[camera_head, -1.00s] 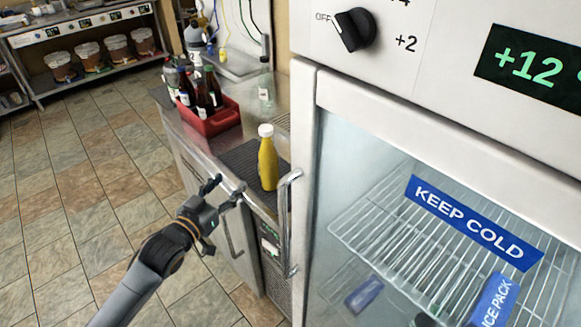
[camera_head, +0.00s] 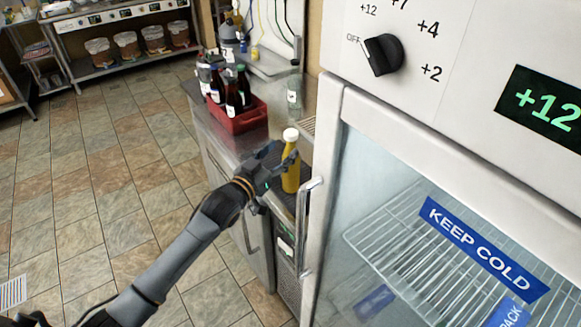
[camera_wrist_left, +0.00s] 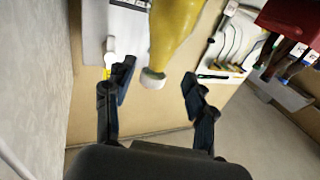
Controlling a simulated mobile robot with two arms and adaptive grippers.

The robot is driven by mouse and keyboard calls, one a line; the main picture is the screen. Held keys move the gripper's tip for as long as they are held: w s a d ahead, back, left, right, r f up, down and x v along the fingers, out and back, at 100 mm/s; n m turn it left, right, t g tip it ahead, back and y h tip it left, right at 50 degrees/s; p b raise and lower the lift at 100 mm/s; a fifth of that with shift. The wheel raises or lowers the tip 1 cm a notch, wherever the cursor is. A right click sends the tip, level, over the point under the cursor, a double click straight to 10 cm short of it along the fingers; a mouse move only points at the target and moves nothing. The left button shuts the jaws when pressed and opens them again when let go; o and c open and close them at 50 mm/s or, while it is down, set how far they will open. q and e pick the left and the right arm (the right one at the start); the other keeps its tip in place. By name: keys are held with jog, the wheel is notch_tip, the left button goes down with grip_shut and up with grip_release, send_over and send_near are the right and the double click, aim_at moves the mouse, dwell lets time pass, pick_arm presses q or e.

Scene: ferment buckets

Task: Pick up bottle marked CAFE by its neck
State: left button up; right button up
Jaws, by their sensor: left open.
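A yellow bottle (camera_head: 291,178) with a white cap stands upright on a dark mat on the steel counter, left of the fridge door. I cannot read a CAFE mark on any bottle. My left gripper (camera_head: 279,160) is open beside the yellow bottle's upper part and partly covers it. In the left wrist view the yellow bottle (camera_wrist_left: 176,28) appears upside down. Its white cap lies between the spread fingers of the left gripper (camera_wrist_left: 161,93), and no clear contact shows. My right gripper is not in view.
A red crate (camera_head: 240,123) with several dark bottles stands behind the yellow bottle. A clear bottle (camera_head: 293,97) stands near the wall. The fridge handle (camera_head: 304,225) and white fridge are close on the right. Tiled floor (camera_head: 95,200) lies open at left.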

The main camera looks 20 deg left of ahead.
aim_at(288, 145)
pick_arm(q)
jog(key=x, duration=0.3)
jog(key=shift+w+d+p, duration=0.25)
jog(key=shift+d+p, duration=0.05)
jog(key=shift+p, duration=0.1)
jog(key=c, duration=0.5)
grip_shut()
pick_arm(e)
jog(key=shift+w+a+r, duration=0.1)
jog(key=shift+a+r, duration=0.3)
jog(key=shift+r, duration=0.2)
